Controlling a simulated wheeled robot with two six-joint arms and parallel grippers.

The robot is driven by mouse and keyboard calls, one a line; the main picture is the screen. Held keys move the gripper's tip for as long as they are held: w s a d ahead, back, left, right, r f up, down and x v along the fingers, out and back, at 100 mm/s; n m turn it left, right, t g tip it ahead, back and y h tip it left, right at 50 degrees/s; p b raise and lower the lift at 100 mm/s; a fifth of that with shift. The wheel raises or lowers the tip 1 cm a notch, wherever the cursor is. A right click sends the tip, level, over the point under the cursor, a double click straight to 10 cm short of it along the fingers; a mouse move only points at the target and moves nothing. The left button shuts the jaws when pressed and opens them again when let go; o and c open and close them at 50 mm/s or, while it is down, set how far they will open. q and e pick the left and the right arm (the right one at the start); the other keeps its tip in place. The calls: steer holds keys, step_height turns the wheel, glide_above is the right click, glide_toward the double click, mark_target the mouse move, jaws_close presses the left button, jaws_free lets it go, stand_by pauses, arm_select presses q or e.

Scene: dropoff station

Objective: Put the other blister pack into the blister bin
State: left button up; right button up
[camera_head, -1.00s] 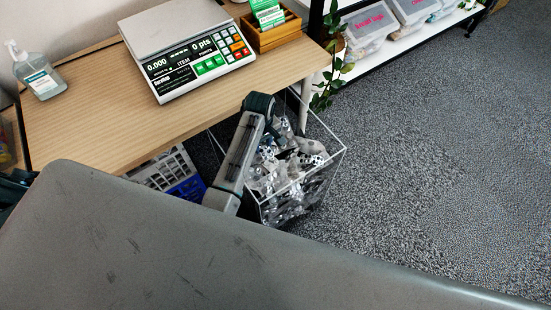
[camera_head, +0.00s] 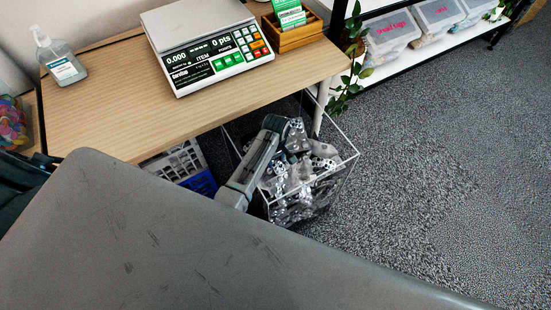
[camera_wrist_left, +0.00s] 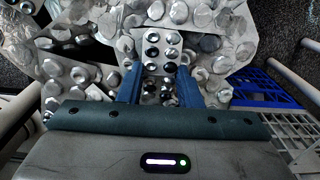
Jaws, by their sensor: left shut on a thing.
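The blister bin (camera_head: 341,172) is a clear open-topped box on the floor beside the table, holding many silver and white blister packs (camera_head: 287,205). My left arm reaches over the bin's left part, and its gripper (camera_head: 292,131) is at the bin's opening. In the left wrist view, the blue fingers of my left gripper (camera_wrist_left: 160,88) are shut on a blister pack (camera_wrist_left: 153,48) with dark and silver pockets. Loose packs (camera_wrist_left: 70,75) lie behind and around it. I cannot tell whether the held pack touches them. My right gripper is not in view.
A wooden table (camera_head: 115,95) carries a points scale (camera_head: 215,60), a sanitizer bottle (camera_head: 60,60) and a wooden box (camera_head: 293,38). A blue and white crate (camera_head: 190,172) stands left of the bin. A shelf with tubs (camera_head: 392,35) is at the back. Carpet (camera_head: 450,150) on the right is clear.

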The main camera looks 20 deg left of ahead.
mark_target(276, 161)
arm_select(q)
steer(key=shift+f, duration=0.15)
steer(key=o, duration=1)
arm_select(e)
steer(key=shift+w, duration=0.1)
arm_select(q)
steer(key=shift+r, duration=0.35)
steer(key=shift+r+p, duration=0.45)
steer(key=shift+r, duration=5.35)
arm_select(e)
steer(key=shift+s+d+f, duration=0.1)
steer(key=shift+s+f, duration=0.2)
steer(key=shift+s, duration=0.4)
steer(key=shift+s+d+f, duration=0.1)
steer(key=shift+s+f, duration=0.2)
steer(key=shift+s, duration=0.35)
